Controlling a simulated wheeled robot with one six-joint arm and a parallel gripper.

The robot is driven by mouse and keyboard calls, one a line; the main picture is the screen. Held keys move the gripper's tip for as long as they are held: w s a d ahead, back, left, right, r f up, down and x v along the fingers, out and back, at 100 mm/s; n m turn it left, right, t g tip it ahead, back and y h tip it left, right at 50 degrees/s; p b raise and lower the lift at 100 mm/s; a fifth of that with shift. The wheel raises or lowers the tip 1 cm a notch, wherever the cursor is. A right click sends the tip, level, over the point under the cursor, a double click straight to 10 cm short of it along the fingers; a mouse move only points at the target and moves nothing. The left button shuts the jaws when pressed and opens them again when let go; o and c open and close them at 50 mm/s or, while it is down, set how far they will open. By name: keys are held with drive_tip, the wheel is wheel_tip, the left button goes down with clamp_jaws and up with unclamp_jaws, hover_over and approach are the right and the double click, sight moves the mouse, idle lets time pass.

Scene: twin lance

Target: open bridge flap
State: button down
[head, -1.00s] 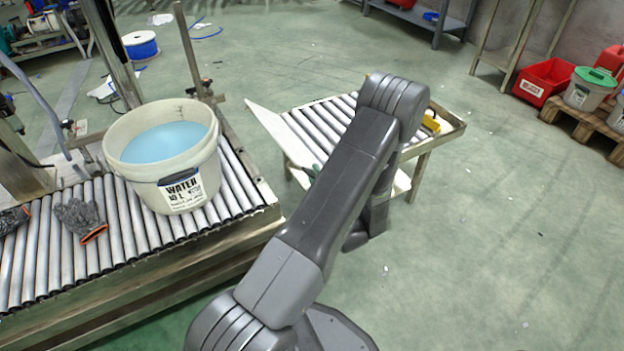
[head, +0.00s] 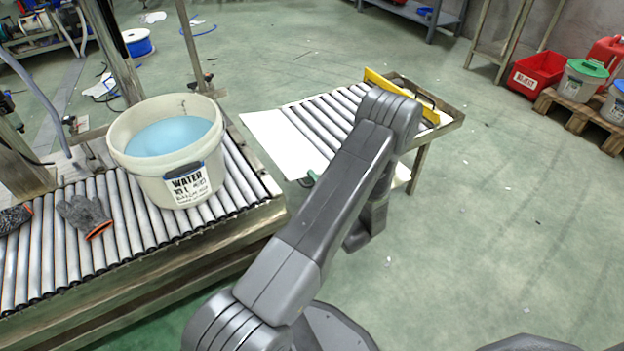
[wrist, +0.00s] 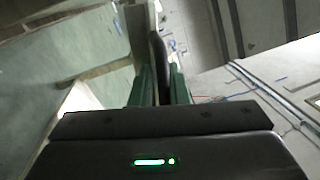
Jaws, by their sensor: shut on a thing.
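The bridge flap (head: 272,132), a pale flat panel, is at the left end of the small roller table in the head view. It reaches out toward the long conveyor, with a gap of floor showing between them. My gripper (wrist: 158,78) shows in the wrist view as two green fingers shut on a dark, narrow, rounded part (wrist: 159,52). How that part joins the flap is hidden. In the head view only a green fingertip shows, at the flap's front edge; my arm hides the rest.
The small roller table (head: 450,115) has a yellow bar (head: 385,88) along its far side. A white bucket of blue water (head: 180,187) stands on the long roller conveyor (head: 130,225), with a grey glove (head: 84,213) to its left. The floor at right is open.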

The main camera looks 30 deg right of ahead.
drive_tip(key=shift+d+r, duration=0.15)
drive_tip(key=c, duration=1.5)
unclamp_jaws()
drive_tip(key=shift+c, duration=0.2)
drive_tip(key=s+f+p, duration=0.2)
drive_tip(key=s+p, duration=0.1)
drive_tip(key=s, duration=1)
drive_tip(key=shift+s+d+f, duration=0.35)
drive_tip(key=shift+d, duration=0.05)
